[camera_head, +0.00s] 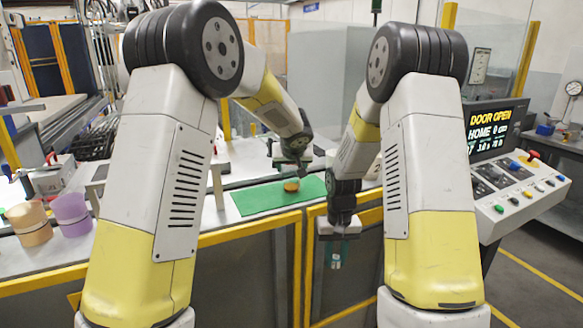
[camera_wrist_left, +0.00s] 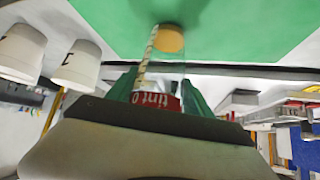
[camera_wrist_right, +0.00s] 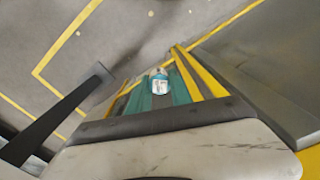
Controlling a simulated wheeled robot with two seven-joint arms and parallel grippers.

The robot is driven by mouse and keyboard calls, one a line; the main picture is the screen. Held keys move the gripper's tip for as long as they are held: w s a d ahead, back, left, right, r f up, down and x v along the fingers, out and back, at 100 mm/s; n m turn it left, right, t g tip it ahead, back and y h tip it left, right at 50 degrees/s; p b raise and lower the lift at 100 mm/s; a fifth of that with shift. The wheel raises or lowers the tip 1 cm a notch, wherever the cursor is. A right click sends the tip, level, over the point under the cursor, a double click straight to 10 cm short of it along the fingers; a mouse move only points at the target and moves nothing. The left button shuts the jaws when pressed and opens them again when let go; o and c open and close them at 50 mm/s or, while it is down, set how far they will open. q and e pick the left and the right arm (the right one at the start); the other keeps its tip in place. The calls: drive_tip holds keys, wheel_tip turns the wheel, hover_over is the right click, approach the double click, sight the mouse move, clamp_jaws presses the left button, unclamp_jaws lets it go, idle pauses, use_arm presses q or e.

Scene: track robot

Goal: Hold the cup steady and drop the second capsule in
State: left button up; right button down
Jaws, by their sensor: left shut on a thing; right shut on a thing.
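My left gripper (camera_head: 292,168) is over the green mat (camera_head: 250,198). In the left wrist view its green fingers (camera_wrist_left: 157,92) are shut on a clear cup (camera_wrist_left: 172,72) with a red label and a scale strip. A round orange patch (camera_wrist_left: 168,38) shows at the cup's far end, against the mat; I cannot tell whether it is inside. It also shows in the head view (camera_head: 291,186). My right gripper (camera_head: 337,254) hangs in front of the table's edge, to the right of the mat.
A peach cup (camera_head: 28,223) and a purple cup (camera_head: 72,214) stand at the table's left. Two white cups (camera_wrist_left: 20,52) (camera_wrist_left: 76,66) show in the left wrist view. A yellow-edged barrier (camera_head: 235,237) runs along the table's front. A control panel (camera_head: 520,190) stands at right.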

use_arm(q)
drive_tip(key=o, duration=0.5)
drive_tip(key=c, duration=0.7)
drive_tip(key=o, duration=1.7)
drive_tip(key=shift+c, duration=0.2)
